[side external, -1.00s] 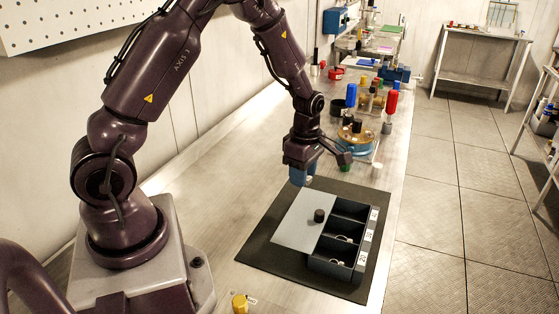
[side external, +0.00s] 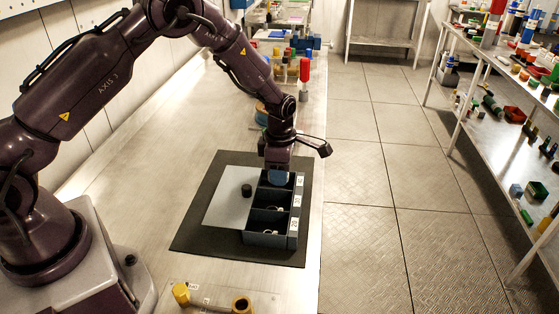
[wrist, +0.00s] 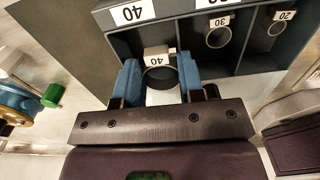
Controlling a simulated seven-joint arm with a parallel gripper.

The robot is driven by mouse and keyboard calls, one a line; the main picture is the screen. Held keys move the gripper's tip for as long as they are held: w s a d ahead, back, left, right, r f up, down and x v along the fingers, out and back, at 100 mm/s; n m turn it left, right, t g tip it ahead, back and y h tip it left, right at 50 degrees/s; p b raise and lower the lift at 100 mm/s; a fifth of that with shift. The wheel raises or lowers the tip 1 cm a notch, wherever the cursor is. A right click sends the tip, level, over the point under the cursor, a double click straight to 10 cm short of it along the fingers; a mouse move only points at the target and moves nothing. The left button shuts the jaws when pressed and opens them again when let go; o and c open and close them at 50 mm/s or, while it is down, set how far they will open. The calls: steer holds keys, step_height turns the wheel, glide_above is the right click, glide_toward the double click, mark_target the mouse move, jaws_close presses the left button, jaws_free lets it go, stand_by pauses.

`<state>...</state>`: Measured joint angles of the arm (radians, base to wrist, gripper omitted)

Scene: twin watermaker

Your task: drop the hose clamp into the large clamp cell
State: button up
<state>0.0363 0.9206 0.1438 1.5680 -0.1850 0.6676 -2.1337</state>
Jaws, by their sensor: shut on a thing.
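My gripper (wrist: 159,84) has two blue fingers, shut on a hose clamp (wrist: 158,54). The clamp is a metal ring with a white tag reading 40. In the side view my gripper (side external: 278,178) is at the far cell of the dark box (side external: 266,239), and the clamp is hidden there. The wrist view shows the box (wrist: 118,44) with cells labelled 40, 30 and 20. The held clamp appears over the 40 cell (wrist: 130,40); its height above the floor is unclear.
Clamps tagged 30 (wrist: 218,36) and 20 (wrist: 278,26) are in the other two cells. A grey plate (side external: 227,211) with a black knob (side external: 247,190) lies beside the box on a dark mat (side external: 187,238). A red-topped bottle (side external: 304,72) stands farther back.

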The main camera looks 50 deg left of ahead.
steer(key=shift+f, duration=0.5)
steer(key=o, duration=1)
step_height(320, 180, up, 13)
